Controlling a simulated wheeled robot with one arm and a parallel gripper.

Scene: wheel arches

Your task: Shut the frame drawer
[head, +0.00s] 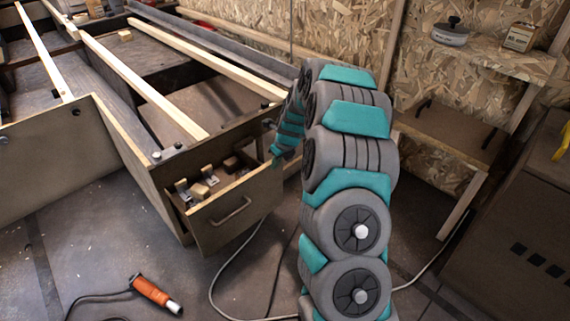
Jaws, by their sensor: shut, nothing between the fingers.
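The frame drawer (236,208) is a wooden drawer in the end of the wooden frame (166,178). It stands pulled out, with its front panel and curved metal handle (232,212) facing me. Small wooden blocks and metal parts (200,190) lie inside it. My gripper (277,155) is at the end of my teal and grey arm, near the drawer's right upper corner. Part of it is hidden behind my arm, and its fingers are small in view. It looks shut with nothing in it. I cannot tell whether it touches the drawer.
An orange tool (155,294) with a cord lies on the floor in front. Cables run across the floor near my arm. A wooden shelf (450,135) and a dark cabinet (520,240) stand on the right. Floor in front of the drawer is mostly clear.

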